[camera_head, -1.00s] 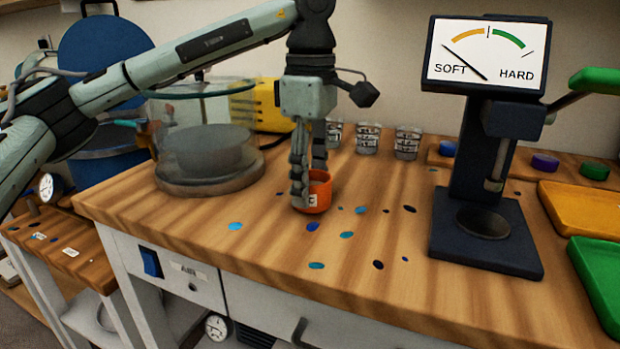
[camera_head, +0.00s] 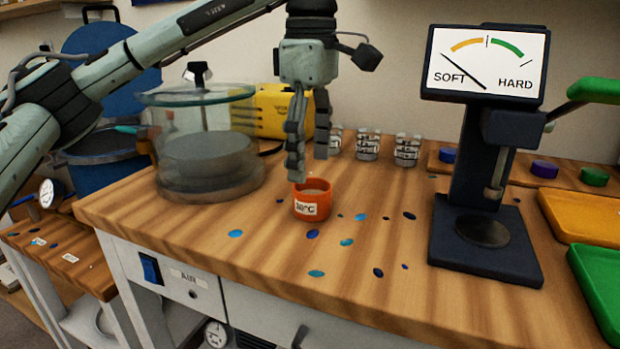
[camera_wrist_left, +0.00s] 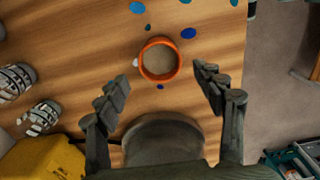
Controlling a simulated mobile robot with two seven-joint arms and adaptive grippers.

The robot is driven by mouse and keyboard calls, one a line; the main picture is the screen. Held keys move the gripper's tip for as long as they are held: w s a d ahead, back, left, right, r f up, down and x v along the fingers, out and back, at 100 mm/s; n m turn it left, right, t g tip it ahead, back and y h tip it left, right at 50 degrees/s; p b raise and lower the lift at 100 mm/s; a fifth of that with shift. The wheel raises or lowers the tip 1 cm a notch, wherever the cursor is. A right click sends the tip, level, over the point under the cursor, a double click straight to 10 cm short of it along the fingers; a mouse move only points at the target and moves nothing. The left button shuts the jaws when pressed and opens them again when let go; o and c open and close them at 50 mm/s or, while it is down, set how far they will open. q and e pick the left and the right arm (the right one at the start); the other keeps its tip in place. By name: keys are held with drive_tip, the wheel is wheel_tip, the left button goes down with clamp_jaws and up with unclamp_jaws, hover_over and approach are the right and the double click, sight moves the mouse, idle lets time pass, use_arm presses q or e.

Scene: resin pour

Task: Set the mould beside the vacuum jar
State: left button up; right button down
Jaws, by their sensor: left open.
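The mould is a small orange cup (camera_head: 311,205) with a white temperature label, standing upright on the wooden bench. It holds a greyish fill, and its round top also shows in the left wrist view (camera_wrist_left: 160,60). The vacuum jar (camera_head: 207,145) is a clear glass cylinder with a glass lid on a round grey base, to the left of the mould with a short gap of bench between. My left gripper (camera_head: 308,165) is open and empty, just above the mould and apart from it. In the left wrist view its fingers (camera_wrist_left: 162,92) are spread either side. My right gripper is not in view.
A hardness tester (camera_head: 480,170) with a dial reading near SOFT stands to the right. Several small cups (camera_head: 367,145) and a yellow box (camera_head: 272,110) stand behind. Orange (camera_head: 580,215) and green trays lie at the far right. The bench front has resin spots but is otherwise clear.

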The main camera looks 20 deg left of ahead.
use_arm(q)
wheel_tip(320, 180, up, 7)
drive_tip(key=p, duration=0.1)
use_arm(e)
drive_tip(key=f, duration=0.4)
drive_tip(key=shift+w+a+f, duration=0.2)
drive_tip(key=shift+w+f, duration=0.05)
use_arm(q)
drive_tip(key=shift+f, duration=0.1)
